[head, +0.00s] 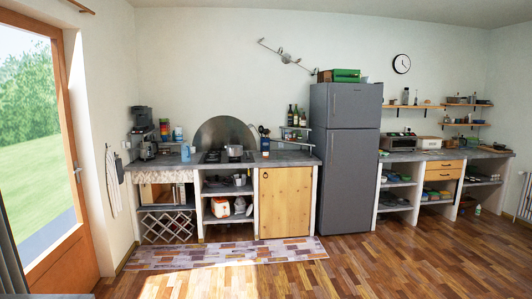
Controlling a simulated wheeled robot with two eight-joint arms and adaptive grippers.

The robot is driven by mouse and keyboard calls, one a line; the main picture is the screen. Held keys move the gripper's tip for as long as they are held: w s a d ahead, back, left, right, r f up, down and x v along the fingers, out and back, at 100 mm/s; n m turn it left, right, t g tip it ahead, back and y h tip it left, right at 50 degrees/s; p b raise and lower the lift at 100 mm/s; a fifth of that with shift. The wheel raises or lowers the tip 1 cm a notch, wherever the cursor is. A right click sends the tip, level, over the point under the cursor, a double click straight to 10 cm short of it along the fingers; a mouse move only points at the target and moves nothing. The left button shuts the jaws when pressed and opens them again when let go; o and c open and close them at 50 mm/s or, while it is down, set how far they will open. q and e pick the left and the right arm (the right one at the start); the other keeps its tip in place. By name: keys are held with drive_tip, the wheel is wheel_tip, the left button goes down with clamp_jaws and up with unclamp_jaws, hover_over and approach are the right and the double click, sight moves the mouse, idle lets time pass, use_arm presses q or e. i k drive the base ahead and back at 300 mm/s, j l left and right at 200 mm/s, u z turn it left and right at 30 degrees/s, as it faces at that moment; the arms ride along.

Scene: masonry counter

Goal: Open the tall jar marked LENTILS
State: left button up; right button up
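I cannot make out a tall jar marked LENTILS; no label is readable at this distance. Some small containers (178,133) stand at the left end of the masonry counter (185,160), too small to identify. Small items also stand on the upper wall shelf (415,106) at the right, and I cannot tell whether a jar is among them. Neither of my grippers is in view.
A grey fridge (347,165) stands between the left counter and a right counter (445,155). A pot (234,151) sits on the hob. A patterned rug (215,254) lies before the left counter. The wooden floor (370,265) is clear. A glazed door (75,150) is at left.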

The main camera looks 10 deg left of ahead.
sight(265, 149)
drive_tip(key=i, duration=5.05)
drive_tip(key=i+l+u, duration=0.25)
drive_tip(key=i, duration=0.35)
drive_tip(key=i+l+u, duration=0.25)
drive_tip(key=i, duration=0.4)
drive_tip(key=i+l+u, duration=0.3)
drive_tip(key=i, duration=0.25)
drive_tip(key=i+l+u, duration=0.25)
drive_tip(key=i+l, duration=0.2)
drive_tip(key=i, duration=0.1)
